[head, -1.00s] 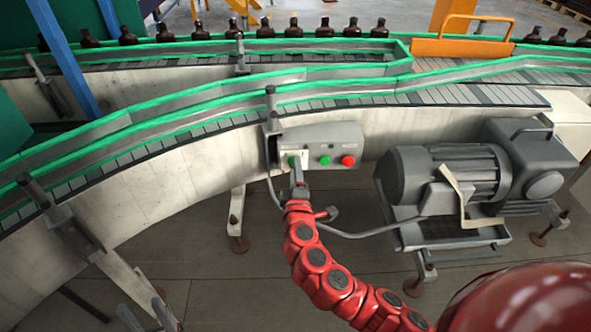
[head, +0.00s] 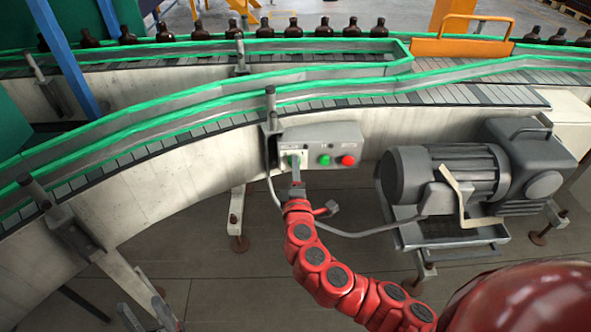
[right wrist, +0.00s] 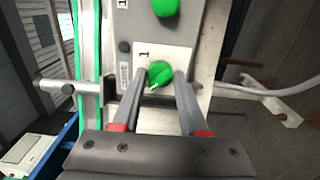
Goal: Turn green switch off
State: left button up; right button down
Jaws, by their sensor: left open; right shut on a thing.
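The grey control box (head: 335,134) is fixed to the side of the conveyor. The green switch (right wrist: 158,74) is a rotary knob on a pale plate at the box's left end, with a small pointer toward its lower left in the right wrist view. My right gripper (head: 294,165) has its two grey fingers on either side of this knob; it also shows in the right wrist view (right wrist: 161,78), shut on the knob. In the head view the fingers partly hide the knob. My left gripper (head: 147,308) seems to show only as two spread grey fingertips at the bottom left edge, empty.
A green button (head: 324,160) and a red button (head: 348,161) sit right of the knob. A grey motor (head: 455,175) stands further right. Brown bottles (head: 265,28) line the conveyor behind. A cable (head: 345,235) hangs beside my right arm. Open floor lies below the conveyor.

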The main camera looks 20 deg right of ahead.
jog(key=shift+c, duration=2.2)
grip_release()
jog(key=shift+f, duration=0.1)
jog(key=shift+s, duration=0.1)
jog(key=p+v, duration=0.2)
jog(key=v, duration=1.5)
jog(key=shift+s+a, duration=0.1)
jog(key=shift+s, duration=0.05)
